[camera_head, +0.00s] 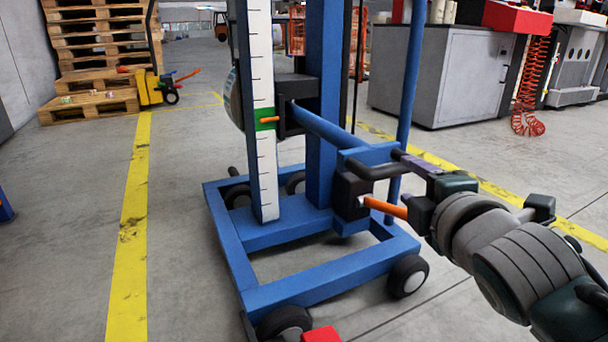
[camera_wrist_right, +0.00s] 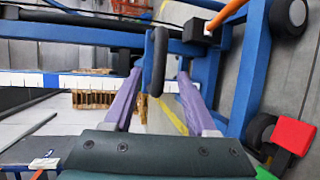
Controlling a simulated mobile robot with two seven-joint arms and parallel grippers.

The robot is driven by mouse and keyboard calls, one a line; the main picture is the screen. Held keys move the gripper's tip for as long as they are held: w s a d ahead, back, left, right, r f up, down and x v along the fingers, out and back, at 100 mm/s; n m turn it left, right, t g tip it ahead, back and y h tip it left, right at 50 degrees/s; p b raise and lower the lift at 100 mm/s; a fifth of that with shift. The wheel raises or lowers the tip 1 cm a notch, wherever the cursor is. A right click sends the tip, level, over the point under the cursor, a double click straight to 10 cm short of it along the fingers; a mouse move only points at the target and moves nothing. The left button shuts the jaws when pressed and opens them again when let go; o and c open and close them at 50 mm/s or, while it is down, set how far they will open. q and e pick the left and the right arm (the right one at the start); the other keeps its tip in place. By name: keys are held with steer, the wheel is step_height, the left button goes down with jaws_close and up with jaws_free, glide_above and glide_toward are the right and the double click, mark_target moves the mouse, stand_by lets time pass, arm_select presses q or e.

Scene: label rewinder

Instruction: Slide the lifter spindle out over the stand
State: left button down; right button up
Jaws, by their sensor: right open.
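The lifter's blue stand (camera_head: 297,290) has a wheeled base and an upright mast (camera_head: 326,140). A blue round bar (camera_head: 322,125), which looks like the spindle, slopes from a black carriage (camera_head: 297,92) to a blue end block (camera_head: 372,153). A black bar handle (camera_head: 368,169) sticks out from that block. My right gripper (camera_head: 400,163) is at the handle's outer end. In the right wrist view its purple fingers stand apart, with the handle (camera_wrist_right: 158,60) between them and gaps showing on both sides. My left gripper is not in view.
An orange rod (camera_head: 386,208) projects from a black box (camera_head: 350,195) below the handle. A white scale (camera_head: 261,60) with a green marker (camera_head: 263,120) runs up the mast. Grey cabinets (camera_head: 440,75) stand behind at right, pallets (camera_head: 92,105) at far left. The left floor is clear.

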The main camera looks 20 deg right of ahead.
mark_target(396, 173)
steer(key=b+x, duration=0.4)
steer(key=x, duration=0.2)
steer(key=shift+w+f, duration=0.15)
steer(key=shift+w+d, duration=0.25)
steer(key=shift+w, duration=0.3)
steer(key=shift+c, duration=0.4)
jaws_close()
stand_by(0.3)
